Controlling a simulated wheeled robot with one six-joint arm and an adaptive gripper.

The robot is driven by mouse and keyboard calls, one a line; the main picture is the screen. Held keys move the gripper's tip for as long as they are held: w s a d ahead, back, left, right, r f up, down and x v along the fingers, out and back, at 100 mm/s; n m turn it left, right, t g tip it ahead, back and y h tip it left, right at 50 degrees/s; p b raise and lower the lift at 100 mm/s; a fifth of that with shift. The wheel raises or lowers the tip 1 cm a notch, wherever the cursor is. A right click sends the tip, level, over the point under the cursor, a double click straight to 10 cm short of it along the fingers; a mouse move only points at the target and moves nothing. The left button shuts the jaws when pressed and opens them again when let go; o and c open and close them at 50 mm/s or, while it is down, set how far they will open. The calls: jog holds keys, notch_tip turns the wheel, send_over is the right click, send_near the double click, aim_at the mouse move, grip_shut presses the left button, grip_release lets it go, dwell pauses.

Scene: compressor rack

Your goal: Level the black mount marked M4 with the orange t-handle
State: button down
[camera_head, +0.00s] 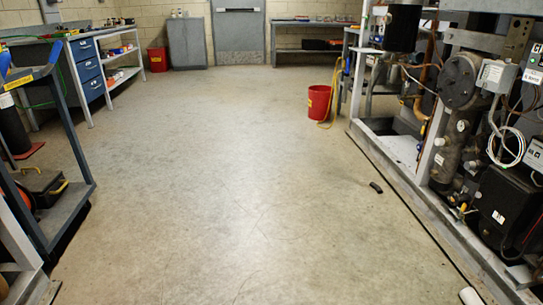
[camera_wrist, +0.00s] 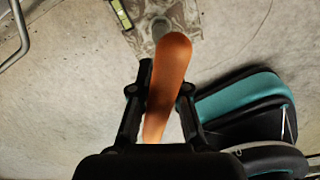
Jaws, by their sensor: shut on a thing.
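In the wrist view my gripper (camera_wrist: 165,82) is shut on the orange t-handle (camera_wrist: 172,52). The handle's rounded end points toward the top of the picture, between the two black fingers. Its lower part is hidden behind the gripper body. Beyond its end is a worn, mottled plate (camera_wrist: 195,25) with a grey round piece (camera_wrist: 160,25) on it. A small yellow-green bubble level (camera_wrist: 122,13) is at the plate's left side. I cannot see whether the handle touches anything. I can make out no black mount marked M4 in either view. My gripper is outside the head view.
In the head view the compressor rack (camera_head: 420,205) fills the right side, with its low frame rail along the floor. A blue cart (camera_head: 70,205) stands at left. The middle floor is clear.

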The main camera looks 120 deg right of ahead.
jog(key=shift+n, duration=0.3)
jog(key=shift+n, duration=1)
dwell(0.5)
jog(key=shift+n, duration=1.2)
jog(key=shift+r, duration=0.1)
jog(key=shift+r+p, duration=1.7)
jog(key=shift+r, duration=0.75)
